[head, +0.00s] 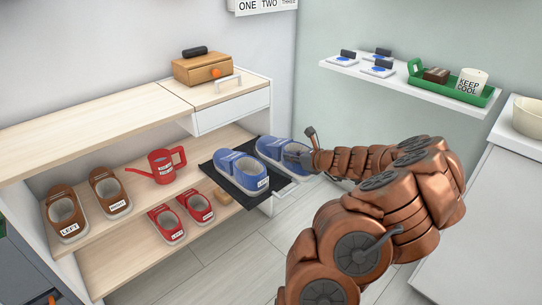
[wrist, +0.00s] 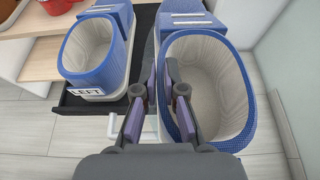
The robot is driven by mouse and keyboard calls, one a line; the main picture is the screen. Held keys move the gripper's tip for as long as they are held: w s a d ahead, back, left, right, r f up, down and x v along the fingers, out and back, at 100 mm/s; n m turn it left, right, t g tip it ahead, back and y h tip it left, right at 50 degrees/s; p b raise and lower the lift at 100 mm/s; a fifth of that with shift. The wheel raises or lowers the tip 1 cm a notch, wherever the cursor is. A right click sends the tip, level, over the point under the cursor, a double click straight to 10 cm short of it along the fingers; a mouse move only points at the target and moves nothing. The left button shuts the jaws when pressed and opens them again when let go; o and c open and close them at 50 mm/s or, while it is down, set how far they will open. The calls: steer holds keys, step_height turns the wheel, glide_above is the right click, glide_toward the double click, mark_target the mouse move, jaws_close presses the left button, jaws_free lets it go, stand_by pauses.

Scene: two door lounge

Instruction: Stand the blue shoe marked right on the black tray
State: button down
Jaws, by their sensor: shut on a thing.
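In the wrist view my gripper (wrist: 163,78) pinches the near left rim of this shoe (wrist: 240,95), beside the LEFT shoe (wrist: 85,60). The held shoe looks upright and extends past the tray's right side. Its marking is hidden, and I cannot tell whether it touches the tray (wrist: 75,103).
Brown shoes (head: 110,195), red shoes (head: 168,222) and a red watering can (head: 165,165) stand on the shelves to the left. A white drawer (head: 230,112) is above the tray. A wall shelf (head: 345,66) holds a green tray (head: 420,80). Open floor lies below.

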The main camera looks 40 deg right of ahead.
steer(key=b, duration=0.1)
glide_above(272, 162)
steer(key=shift+s+d, duration=0.1)
steer(key=shift+d, duration=0.2)
steer(key=shift+w+f+b, duration=0.1)
steer(key=shift+w+b, duration=0.3)
steer(key=shift+w, duration=0.15)
step_height(272, 162, down, 3)
steer(key=shift+s+f+b, duration=0.1)
steer(key=shift+f+b, duration=0.05)
steer(key=shift+b, duration=0.65)
steer(key=c, duration=1.3)
jaws_free()
steer(key=shift+o, duration=0.2)
